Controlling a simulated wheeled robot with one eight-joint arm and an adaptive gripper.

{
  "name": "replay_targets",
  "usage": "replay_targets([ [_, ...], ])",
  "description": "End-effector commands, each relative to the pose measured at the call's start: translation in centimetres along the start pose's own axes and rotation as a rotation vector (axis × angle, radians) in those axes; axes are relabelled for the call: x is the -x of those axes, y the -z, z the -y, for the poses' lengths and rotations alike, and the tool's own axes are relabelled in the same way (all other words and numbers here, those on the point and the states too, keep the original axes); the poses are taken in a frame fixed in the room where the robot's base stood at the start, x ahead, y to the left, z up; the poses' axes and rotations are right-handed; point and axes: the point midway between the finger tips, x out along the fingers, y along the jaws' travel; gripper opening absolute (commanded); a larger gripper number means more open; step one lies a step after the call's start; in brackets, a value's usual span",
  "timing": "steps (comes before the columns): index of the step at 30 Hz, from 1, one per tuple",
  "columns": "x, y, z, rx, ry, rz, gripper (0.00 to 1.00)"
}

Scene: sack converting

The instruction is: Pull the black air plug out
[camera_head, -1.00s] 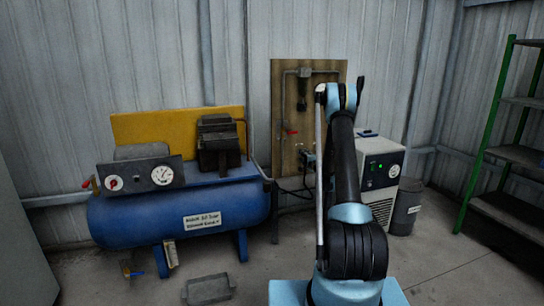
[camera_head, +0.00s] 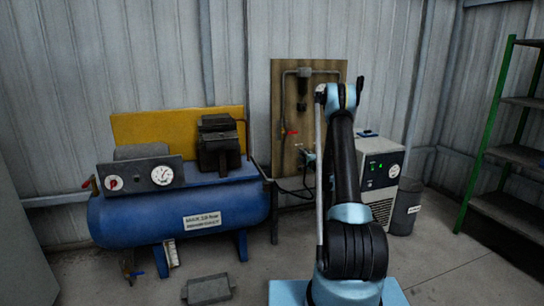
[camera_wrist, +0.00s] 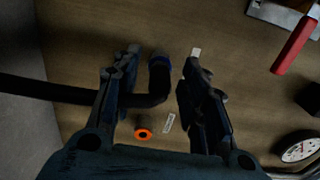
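The black air plug (camera_wrist: 159,74) shows in the wrist view as a dark elbow. Its black hose (camera_wrist: 60,92) runs off to the left, passing at the left finger. A blue collar (camera_wrist: 165,55) shows at the plug's upper end, against the wooden board (camera_wrist: 225,110). My gripper (camera_wrist: 162,57) is open, with one finger on each side of the plug. A gap shows between the plug and the right finger; whether the left finger touches the plug or hose is unclear. In the head view my arm hides most of this spot.
An orange ring (camera_wrist: 143,134) and a small white label (camera_wrist: 168,123) are on the board below the plug. A red handle (camera_wrist: 294,45) is at upper right, a gauge (camera_wrist: 301,150) at lower right. The blue compressor (camera_head: 150,220) stands left of the board, the white dryer (camera_head: 382,172) right.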

Motion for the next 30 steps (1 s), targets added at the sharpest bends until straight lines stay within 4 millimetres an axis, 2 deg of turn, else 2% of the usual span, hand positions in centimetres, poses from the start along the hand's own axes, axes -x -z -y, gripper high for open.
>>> replay_targets([
  [10, 0.0, -0.01, 0.0, 0.0, 0.0, 0.0, 0.4],
  [15, 0.0, -0.01, 0.0, 0.0, 0.0, 0.0, 0.01],
  [16, -0.01, -0.02, 0.0, 0.0, 0.0, 0.0, 0.0],
  [30, 0.82, -0.02, -0.01, 0.0, 0.0, 0.0, 0.0],
])
